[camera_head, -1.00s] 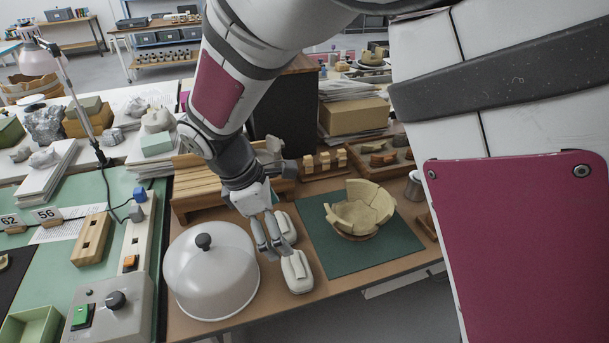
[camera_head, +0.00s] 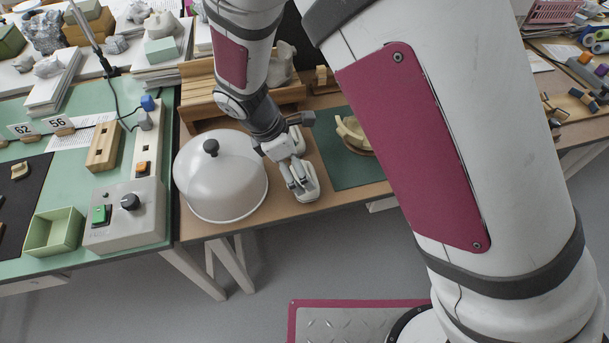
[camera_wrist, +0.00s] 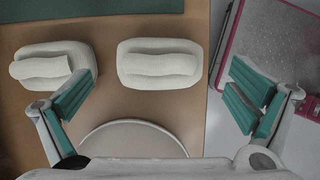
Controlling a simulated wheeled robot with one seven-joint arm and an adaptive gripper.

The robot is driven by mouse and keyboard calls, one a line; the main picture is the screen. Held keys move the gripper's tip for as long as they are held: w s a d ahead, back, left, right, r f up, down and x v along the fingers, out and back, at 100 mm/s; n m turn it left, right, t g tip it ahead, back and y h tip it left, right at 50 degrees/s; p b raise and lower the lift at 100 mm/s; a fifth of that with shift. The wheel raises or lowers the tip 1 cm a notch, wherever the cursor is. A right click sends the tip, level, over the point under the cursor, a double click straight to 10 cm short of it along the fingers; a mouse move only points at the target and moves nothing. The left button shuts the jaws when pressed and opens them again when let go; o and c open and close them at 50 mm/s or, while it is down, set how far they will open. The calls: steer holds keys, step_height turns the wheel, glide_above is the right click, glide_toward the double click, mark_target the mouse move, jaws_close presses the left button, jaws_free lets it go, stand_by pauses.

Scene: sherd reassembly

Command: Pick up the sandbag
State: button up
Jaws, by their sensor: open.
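Two cream sandbags lie on the brown table between the clear dome and the green mat. The near sandbag (camera_head: 311,190) is partly covered by my gripper (camera_head: 299,186). In the wrist view this sandbag (camera_wrist: 160,63) lies between and ahead of my open, empty fingers (camera_wrist: 163,88). The other sandbag (camera_wrist: 45,65) is at the left of the wrist view, its right end beside my left finger. In the head view it is mostly hidden behind my wrist. My right finger shows over the floor past the table edge. I cannot tell the exact height above the bag.
The clear dome (camera_head: 222,185) with a black knob stands close left of my gripper; its rim (camera_wrist: 130,124) shows in the wrist view. The green mat (camera_head: 345,168) with a partly hidden pottery bowl (camera_head: 352,132) is to the right. A wooden rack (camera_head: 205,95) stands behind.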

steer(key=x, duration=0.4)
steer(key=shift+f, duration=0.2)
steer(key=c, duration=1.8)
